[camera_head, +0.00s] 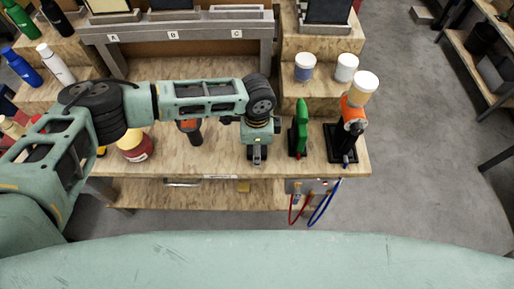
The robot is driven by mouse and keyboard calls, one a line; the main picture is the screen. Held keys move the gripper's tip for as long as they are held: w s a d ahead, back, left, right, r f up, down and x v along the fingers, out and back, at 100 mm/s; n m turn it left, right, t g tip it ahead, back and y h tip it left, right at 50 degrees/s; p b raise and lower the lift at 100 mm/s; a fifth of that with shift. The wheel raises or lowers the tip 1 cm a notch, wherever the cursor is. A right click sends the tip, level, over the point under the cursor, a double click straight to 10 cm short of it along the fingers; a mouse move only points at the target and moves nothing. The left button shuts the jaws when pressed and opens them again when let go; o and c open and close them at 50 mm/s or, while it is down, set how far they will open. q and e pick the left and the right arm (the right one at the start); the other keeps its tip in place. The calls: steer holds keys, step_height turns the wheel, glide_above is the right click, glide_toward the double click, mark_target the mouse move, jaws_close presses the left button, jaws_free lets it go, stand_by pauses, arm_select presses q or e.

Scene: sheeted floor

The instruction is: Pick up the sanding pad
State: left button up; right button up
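I cannot clearly identify a sanding pad in the head view. My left arm reaches in from the left over the wooden workbench (190,158). Its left gripper (257,160) points down over the bench's front part, just left of an upright green object (300,128). The fingers are small and seen from above, so I cannot tell whether they are open, shut or holding something. The arm and gripper hide part of the bench top. My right gripper is not in view.
An orange tool with a white-lidded cup (353,108) stands in a black holder at the bench's right. Red and blue hoses (322,208) hang in front.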

arm_select(q)
steer(key=shift+f, duration=0.15)
steer(key=c, duration=1.3)
steer(key=shift+o, duration=0.2)
